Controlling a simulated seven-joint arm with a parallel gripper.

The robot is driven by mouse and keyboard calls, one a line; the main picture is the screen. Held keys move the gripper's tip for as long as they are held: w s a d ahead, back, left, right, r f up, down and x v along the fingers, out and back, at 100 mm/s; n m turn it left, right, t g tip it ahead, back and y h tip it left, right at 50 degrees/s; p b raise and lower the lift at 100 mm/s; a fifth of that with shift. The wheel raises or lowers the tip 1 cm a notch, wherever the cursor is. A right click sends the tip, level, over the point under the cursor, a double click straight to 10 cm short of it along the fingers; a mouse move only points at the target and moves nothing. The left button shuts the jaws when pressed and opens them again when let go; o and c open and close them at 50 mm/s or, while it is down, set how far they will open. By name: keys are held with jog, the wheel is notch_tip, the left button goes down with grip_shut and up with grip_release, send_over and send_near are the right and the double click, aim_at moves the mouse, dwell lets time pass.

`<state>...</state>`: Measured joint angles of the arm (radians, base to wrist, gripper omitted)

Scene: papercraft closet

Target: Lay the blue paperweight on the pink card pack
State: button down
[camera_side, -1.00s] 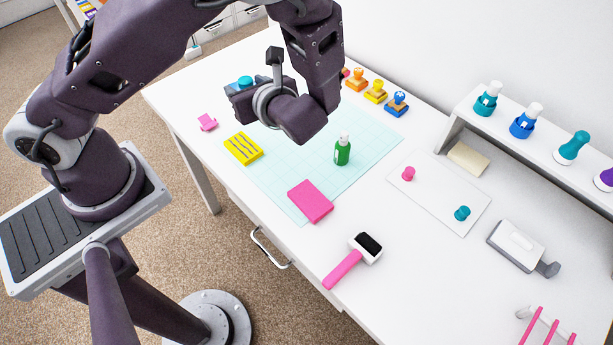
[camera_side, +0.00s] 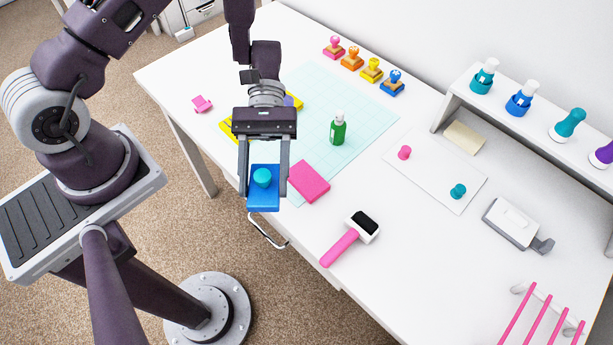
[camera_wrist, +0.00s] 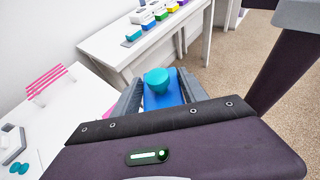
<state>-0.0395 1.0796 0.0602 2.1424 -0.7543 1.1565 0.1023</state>
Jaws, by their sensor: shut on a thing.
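The blue paperweight (camera_side: 262,200), a flat blue block with a round teal knob, is held between the two fingers of my gripper (camera_side: 264,188). In the side view it appears just left of the pink card pack, over the table's front edge, its flat face turned toward the camera. The wrist view shows the paperweight (camera_wrist: 178,96) and its knob between the fingers. The pink card pack (camera_side: 309,182) lies on the near corner of the pale cutting mat, with nothing on it. I cannot tell the exact height of the paperweight above the table.
A yellow card pack (camera_side: 227,131) is partly hidden behind my gripper. A green bottle (camera_side: 338,129) stands on the mat (camera_side: 350,105). A pink-handled roller (camera_side: 347,240) lies to the right. Several stamps line the back edge; a shelf (camera_side: 540,115) stands at right.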

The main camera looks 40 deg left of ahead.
jog(key=w+n+t+h, duration=0.3)
jog(key=w+n+t, duration=0.2)
jog(key=w, duration=0.2)
jog(key=n+t+h, duration=0.1)
jog(key=n+t, duration=0.2)
send_over(307, 179)
jog(key=shift+t, duration=0.3)
notch_tip(307, 179, down, 10)
jog(key=shift+f, duration=0.2)
jog(key=shift+f, duration=0.15)
jog(key=c, duration=0.6)
grip_release()
